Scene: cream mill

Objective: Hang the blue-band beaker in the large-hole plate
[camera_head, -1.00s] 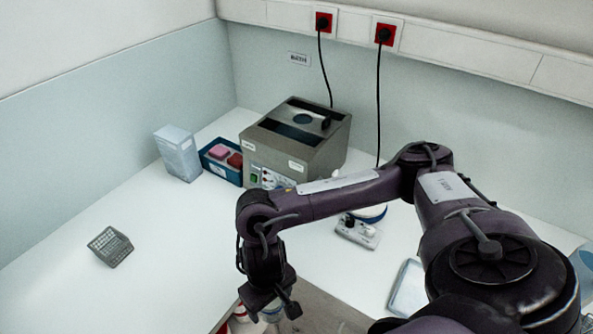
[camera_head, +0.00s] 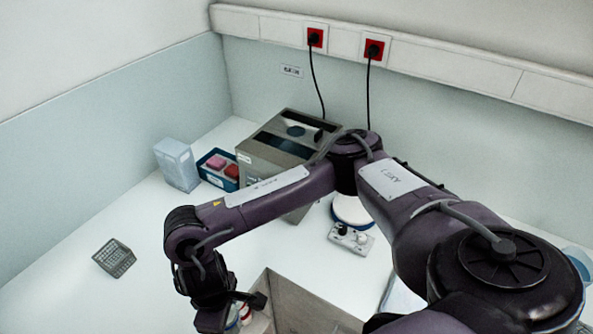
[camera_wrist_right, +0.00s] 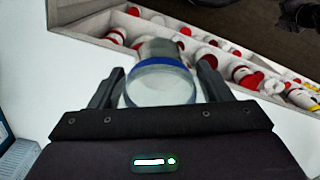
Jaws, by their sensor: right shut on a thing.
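The blue-band beaker (camera_wrist_right: 160,85) is clear glass with a blue band, seen in the right wrist view. My right gripper (camera_wrist_right: 160,92) is shut on it, with one finger on each side. In the head view my right gripper (camera_head: 243,308) is low, near the bottom edge, and the beaker cannot be made out clearly there. A steel bath box (camera_head: 257,150) stands at the back of the bench, with dark openings and a round spot in its top. My forearm partly covers it, and I cannot tell for certain which part is the large-hole plate. My left gripper is out of view.
An open-topped bin (camera_head: 284,290) with red-and-white bottles is beside my right gripper. A wire basket (camera_head: 115,258) stands at left. A pale box (camera_head: 177,164), a blue tray (camera_head: 218,183) and a white-topped device (camera_head: 350,238) are farther back. The left bench is mostly clear.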

